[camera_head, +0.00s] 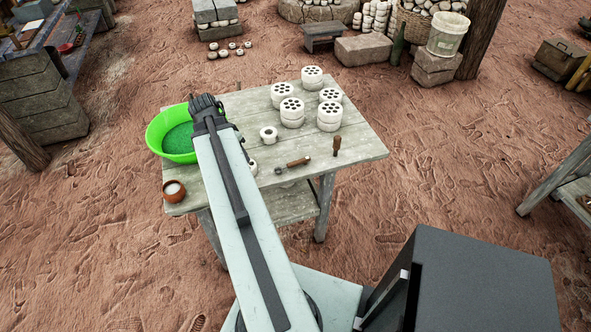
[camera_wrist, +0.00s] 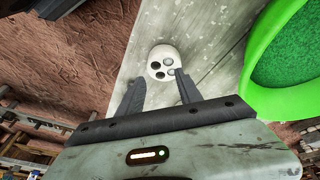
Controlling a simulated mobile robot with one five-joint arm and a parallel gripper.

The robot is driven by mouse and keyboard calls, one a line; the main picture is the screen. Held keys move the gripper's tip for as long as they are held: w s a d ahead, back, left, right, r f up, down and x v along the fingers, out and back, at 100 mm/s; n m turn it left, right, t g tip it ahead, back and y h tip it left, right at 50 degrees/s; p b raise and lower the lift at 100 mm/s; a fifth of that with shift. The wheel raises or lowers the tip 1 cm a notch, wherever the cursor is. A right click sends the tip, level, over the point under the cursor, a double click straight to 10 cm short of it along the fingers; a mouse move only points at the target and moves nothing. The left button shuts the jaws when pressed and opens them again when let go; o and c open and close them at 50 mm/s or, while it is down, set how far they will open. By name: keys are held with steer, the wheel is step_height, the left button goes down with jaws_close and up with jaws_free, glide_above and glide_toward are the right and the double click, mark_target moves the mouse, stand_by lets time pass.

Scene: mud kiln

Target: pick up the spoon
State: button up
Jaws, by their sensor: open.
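A tool with a brown handle and a grey metal end (camera_head: 293,165) lies near the front of the grey wooden table (camera_head: 365,150) in the head view. It may be the spoon, but it is too small to tell. It is not in the wrist view. My gripper (camera_head: 207,105) is over the table's left part, beside the green bowl (camera_head: 158,130), away from that tool. In the wrist view my gripper (camera_wrist: 157,77) is open, with nothing between its fingers. A white piece with several holes (camera_wrist: 163,55) shows on the table beyond the fingertips.
Several white perforated cylinders (camera_head: 291,112) stand on the table's far part. A white ring (camera_head: 269,134) and a short brown-handled tool (camera_head: 336,145) are nearer. A small brown pot (camera_head: 174,190) stands at the front left corner. The green bowl also shows in the wrist view (camera_wrist: 257,85).

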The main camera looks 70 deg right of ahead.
mark_target(297, 162)
steer(key=s+d+m, duration=0.2)
steer(key=s+d, duration=0.1)
steer(key=s, duration=0.2)
steer(key=s+d+m+g, duration=0.1)
steer(key=s+d+m, duration=0.1)
steer(key=s, duration=0.3)
steer(key=s+d+f+m+b, duration=0.1)
steer(key=s+d+m, duration=0.2)
steer(key=s+d, duration=0.1)
steer(key=shift+s+d+g, duration=0.25)
steer(key=shift+s+g, duration=0.05)
steer(key=shift+s, duration=0.2)
steer(key=b+x, duration=0.5)
steer(key=w+b+x, duration=0.1)
steer(key=b+x, duration=0.1)
steer(key=x, duration=0.1)
steer(key=shift+f+b, duration=0.1)
steer(key=shift+b, duration=0.25)
steer(key=shift+s+r, duration=0.1)
steer(key=shift+r, duration=0.1)
steer(key=shift+c, duration=0.3)
jaws_close()
